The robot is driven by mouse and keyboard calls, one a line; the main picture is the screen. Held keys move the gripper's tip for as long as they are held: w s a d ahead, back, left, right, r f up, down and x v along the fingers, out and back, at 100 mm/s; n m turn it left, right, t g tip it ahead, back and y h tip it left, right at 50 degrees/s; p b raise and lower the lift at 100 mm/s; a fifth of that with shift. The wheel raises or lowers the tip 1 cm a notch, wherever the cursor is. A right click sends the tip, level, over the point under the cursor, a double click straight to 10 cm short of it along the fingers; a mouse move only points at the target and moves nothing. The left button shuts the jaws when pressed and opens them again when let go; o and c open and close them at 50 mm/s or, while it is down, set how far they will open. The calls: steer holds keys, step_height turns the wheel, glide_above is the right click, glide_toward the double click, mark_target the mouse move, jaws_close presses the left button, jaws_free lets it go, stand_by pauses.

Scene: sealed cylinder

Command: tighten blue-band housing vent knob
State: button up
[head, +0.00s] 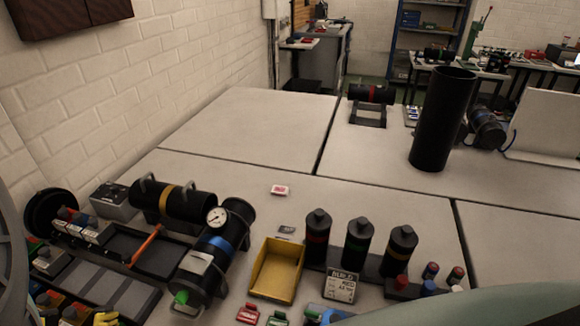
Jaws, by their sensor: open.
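The blue-band housing is a black cylinder (238,213) with a blue band (216,243). It lies on the table left of the middle in the head view, its near end toward the lower left. A round white-faced gauge (217,216) and a pale metal handle (195,264) show on it. A small green part (181,297) sits by its near end; I cannot tell whether this is the vent knob. No other knob can be made out on it. My gripper is not in view.
A yellow bin (262,287) stands right of the housing, with several upright black canisters (357,241) beyond. A yellow-band cylinder (175,203) and a black tray (172,260) crowd its left. A tall black tube (441,120) stands farther back. The back-left tabletop (260,125) is clear.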

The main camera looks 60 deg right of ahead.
step_height(320, 180, up, 8)
steer(key=d+n+t+p, duration=0.1)
steer(key=t+p, duration=0.1)
steer(key=p, duration=0.2)
steer(key=shift+d, duration=0.15)
steer(key=shift+f, duration=0.1)
